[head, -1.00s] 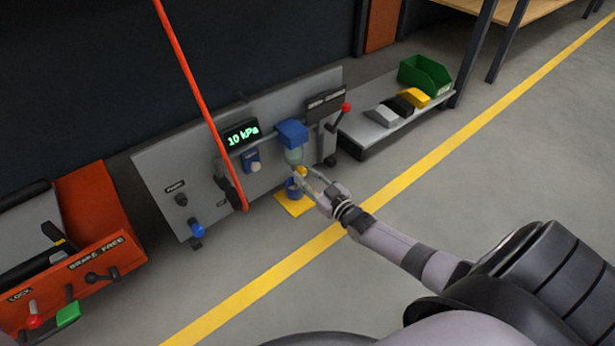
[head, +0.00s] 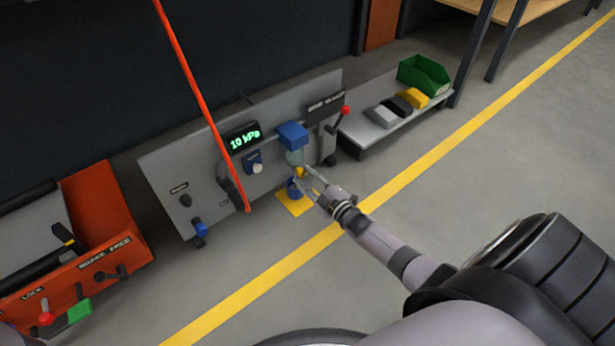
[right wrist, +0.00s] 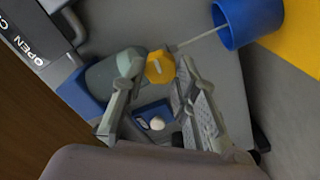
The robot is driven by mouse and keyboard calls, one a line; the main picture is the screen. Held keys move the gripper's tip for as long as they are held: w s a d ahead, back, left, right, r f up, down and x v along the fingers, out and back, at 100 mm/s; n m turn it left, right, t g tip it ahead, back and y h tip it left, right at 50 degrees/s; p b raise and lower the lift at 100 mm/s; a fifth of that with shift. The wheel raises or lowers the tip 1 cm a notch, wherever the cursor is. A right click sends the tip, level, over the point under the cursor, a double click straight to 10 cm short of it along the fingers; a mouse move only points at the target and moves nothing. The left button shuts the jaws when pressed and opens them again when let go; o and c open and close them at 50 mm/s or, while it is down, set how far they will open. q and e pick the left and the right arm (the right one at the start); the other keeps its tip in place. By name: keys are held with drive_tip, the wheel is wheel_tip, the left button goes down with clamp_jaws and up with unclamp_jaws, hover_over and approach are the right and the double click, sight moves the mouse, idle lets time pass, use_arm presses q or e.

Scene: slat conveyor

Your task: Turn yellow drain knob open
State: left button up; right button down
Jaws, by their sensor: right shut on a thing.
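The yellow drain knob (head: 299,172) sits under the clear bowl of a blue-topped filter unit (head: 292,135) on the grey panel. In the right wrist view the knob (right wrist: 160,68) shows a pale line across its face. My right gripper (head: 306,178) reaches it from the lower right and is shut on it, one finger on each side. The gripper's fingers also show in the right wrist view (right wrist: 159,70). My left gripper is not in view.
A blue cup (right wrist: 248,18) stands on a yellow mat (head: 296,205) below the knob. A red-tipped lever (head: 346,110) is at the panel's right. The floor in front is clear.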

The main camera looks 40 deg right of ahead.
drive_tip(key=shift+n, duration=0.6)
drive_tip(key=c, duration=1.2)
unclamp_jaws()
drive_tip(key=shift+c, duration=0.2)
drive_tip(key=s, duration=1.2)
drive_tip(key=shift+d, duration=0.45)
